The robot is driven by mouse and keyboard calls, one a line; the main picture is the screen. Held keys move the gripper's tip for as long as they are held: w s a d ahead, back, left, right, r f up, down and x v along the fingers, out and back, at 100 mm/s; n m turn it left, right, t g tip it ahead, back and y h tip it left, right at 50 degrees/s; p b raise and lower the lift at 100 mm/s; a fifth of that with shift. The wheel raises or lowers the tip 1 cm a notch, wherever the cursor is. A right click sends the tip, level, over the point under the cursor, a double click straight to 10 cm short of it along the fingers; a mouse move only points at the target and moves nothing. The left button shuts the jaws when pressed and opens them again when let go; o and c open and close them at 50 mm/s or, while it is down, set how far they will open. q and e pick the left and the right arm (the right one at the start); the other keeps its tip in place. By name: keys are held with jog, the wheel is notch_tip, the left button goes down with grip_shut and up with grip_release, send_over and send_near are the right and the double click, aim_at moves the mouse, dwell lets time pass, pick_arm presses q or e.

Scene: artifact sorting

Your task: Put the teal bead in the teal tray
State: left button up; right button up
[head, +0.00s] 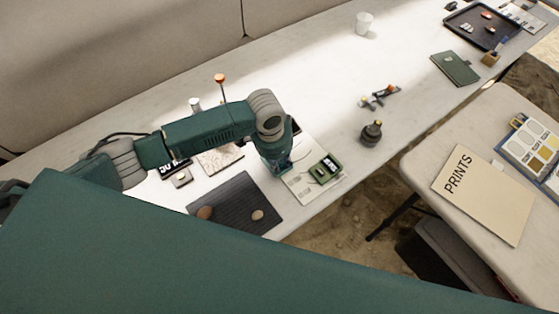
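My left arm comes in from the left over the long white table, and its gripper (280,168) points down at the near edge. It is over or beside a pale sheet, left of a green device with a small display. Its fingertips are too small and dark to tell whether they are open or hold anything. I cannot make out a teal bead or a teal tray in the head view. My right gripper is not in view.
A dark mat (232,190) with two brownish pieces lies left of the gripper. The green device (325,168) lies right of it. A dark bottle (371,133), white cup (363,23) and black tray (459,21) stand farther right. A side table holds a folder (490,205).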

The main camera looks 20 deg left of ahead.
pick_arm(q)
notch_tip(320, 180, up, 12)
jog(key=s+a, duration=0.1)
jog(key=shift+s+r+b, duration=0.15)
jog(key=shift+b, duration=0.15)
dwell(0.3)
dwell(0.5)
